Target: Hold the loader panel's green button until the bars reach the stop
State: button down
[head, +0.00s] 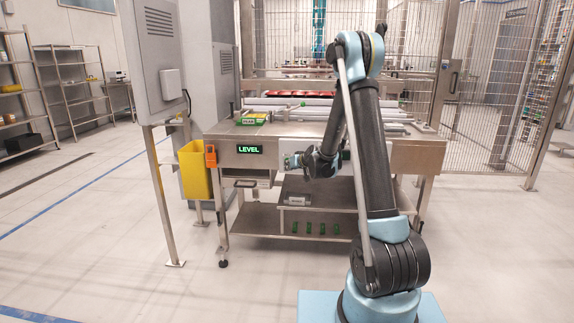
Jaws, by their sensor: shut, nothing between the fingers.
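The loader table (228,131) is a steel bench, and a pale panel (300,144) is on its front. A dark display (249,149) left of the panel reads "LEVEL" in green letters. My gripper (291,160) is shut and empty, in front of the panel's left part, its tips pointing left. I cannot tell whether it touches the panel. The green button cannot be made out clearly; my gripper and arm cover part of the panel. Long pale bars (290,101) lie across the table top, partly behind my arm. I cannot tell how close they are to the stop.
A yellow bin (194,170) and an orange device (210,155) are at the table's left end. A grey cabinet (152,60) on legs stands further left. Wire mesh fencing (490,90) closes the back and right. The floor in front is clear on the left.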

jog(key=s, duration=0.5)
dwell(0.5)
jog(key=s+d+r+g+h, duration=0.1)
jog(key=s+d+r, duration=0.2)
jog(key=s+d, duration=0.3)
jog(key=s+d+r+m+g+h, duration=0.1)
jog(key=s+d+r, duration=0.2)
jog(key=s, duration=0.5)
jog(key=s+d+r+g+h, duration=0.1)
jog(key=s+d+r, duration=0.2)
jog(key=s+d, duration=0.3)
jog(key=s+d+f+m+g+h, duration=0.1)
jog(key=s+d+f, duration=0.1)
jog(key=s, duration=0.8)
jog(key=s+d+f+m+g+h, duration=0.1)
jog(key=s+d, duration=0.4)
jog(key=s, duration=0.5)
jog(key=s+d+f+m+g+h, duration=0.1)
jog(key=s+d+f+g+h, duration=0.1)
jog(key=s, duration=0.8)
jog(key=shift+s+d+f+g, duration=0.3)
jog(key=shift+d+f, duration=0.25)
jog(key=shift+d, duration=0.7)
